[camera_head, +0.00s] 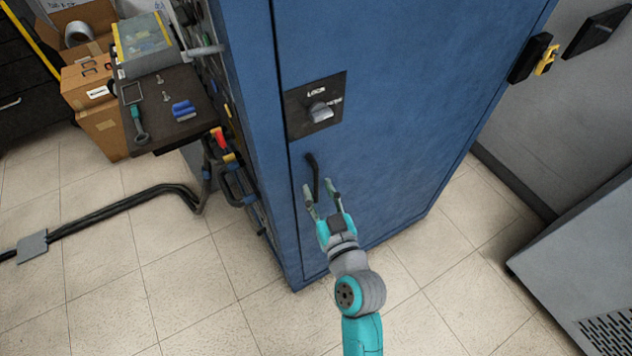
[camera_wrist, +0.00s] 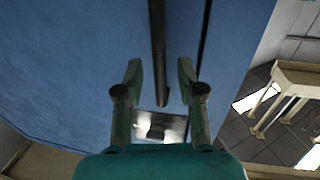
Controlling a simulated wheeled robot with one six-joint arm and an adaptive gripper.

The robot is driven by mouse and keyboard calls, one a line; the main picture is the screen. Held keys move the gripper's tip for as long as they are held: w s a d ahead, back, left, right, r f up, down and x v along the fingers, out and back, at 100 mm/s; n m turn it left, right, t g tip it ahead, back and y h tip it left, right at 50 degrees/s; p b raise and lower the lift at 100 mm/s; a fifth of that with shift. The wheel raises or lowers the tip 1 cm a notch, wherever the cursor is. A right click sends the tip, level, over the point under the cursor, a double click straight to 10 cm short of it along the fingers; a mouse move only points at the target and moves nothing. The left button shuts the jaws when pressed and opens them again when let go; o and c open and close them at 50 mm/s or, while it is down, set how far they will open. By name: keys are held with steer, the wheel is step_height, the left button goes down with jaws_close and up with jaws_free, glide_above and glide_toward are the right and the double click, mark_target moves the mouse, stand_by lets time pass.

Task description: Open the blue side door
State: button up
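The blue side door (camera_head: 385,120) is the large flat face of a tall blue cabinet and looks shut. It carries a dark lock plate (camera_head: 298,122) with a silver knob (camera_head: 320,112). Below the plate is a black bar handle (camera_head: 311,168). My gripper (camera_head: 319,186) is open at the lower part of the handle, one finger on each side in the picture. In the wrist view the handle (camera_wrist: 158,45) lies between the open fingertips (camera_wrist: 159,68). I cannot tell whether a finger touches it. The silver lock plate area (camera_wrist: 160,126) shows behind the gripper.
A small dark table (camera_head: 180,125) with tools stands left of the cabinet. Black cables (camera_head: 120,207) run over the tiled floor. A grey unit (camera_head: 590,260) stands at the right. The floor in front of the door is mostly clear.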

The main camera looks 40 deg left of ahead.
steer(key=shift+x, duration=1.25)
jaws_close()
